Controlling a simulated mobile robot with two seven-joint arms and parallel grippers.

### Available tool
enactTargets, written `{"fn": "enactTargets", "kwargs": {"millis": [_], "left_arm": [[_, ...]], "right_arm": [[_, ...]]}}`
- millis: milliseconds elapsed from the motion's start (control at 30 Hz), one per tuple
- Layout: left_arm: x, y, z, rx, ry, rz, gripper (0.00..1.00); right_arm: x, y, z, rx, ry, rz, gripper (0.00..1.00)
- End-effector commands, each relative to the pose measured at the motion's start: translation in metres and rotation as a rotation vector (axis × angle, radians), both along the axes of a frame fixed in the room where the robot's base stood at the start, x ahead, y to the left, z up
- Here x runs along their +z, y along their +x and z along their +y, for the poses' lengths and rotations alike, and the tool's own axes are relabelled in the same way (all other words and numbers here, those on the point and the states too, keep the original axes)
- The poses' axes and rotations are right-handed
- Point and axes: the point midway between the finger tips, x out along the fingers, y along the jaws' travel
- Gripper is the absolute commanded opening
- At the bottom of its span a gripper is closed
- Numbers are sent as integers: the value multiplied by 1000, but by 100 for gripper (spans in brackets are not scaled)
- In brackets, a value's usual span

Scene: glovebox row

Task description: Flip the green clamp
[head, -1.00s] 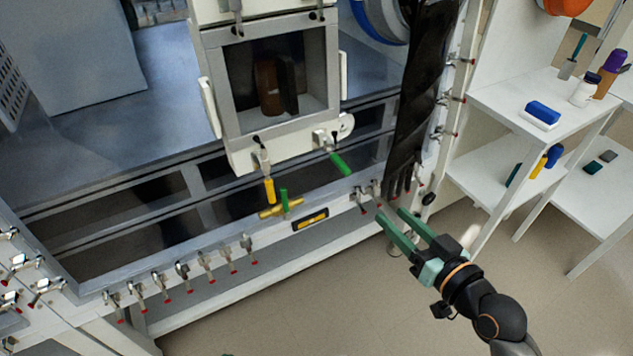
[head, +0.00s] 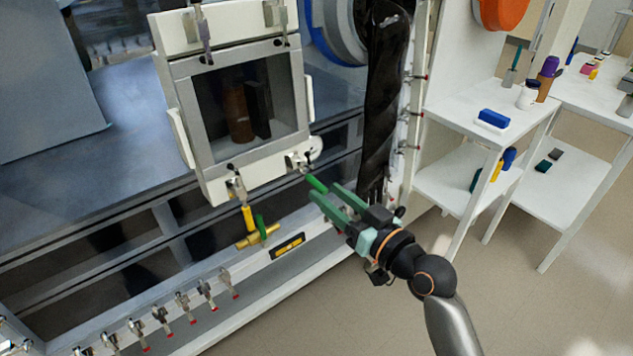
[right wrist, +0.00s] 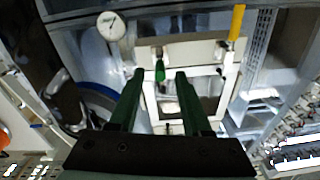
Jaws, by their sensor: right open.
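The green clamp (head: 317,184) is mounted at the lower right corner of the framed glovebox door (head: 217,183). Its green handle slants down to the right, away from its metal base. My right gripper (head: 323,191) is open, with its fingertips close around the handle's end in the head view. In the right wrist view, the green clamp (right wrist: 160,71) shows between the tips of my open right gripper (right wrist: 160,73). I cannot tell whether the fingers touch it. My left gripper is not in view.
A yellow-handled clamp (head: 249,217) hangs at the door's lower left, above a brass valve (head: 247,242) with a green lever. A black sleeve (head: 385,100) hangs right of the door. White shelves (head: 470,130) stand further right. Small red-tipped clamps line the lower rail.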

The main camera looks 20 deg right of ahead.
Motion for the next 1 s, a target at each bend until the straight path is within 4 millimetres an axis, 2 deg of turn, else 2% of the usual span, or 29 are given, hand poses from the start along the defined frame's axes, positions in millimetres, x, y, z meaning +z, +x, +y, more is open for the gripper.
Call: {"fn": "enactTargets", "kwargs": {"millis": [100,300,667,1000], "left_arm": [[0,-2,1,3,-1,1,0],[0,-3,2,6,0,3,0],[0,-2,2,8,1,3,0],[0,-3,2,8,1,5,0]], "right_arm": [[1,19,7,0,3,-1,48],[0,38,14,0,2,0,48],[-1,42,16,-1,0,1,48],[-1,42,15,-1,0,1,11]]}}
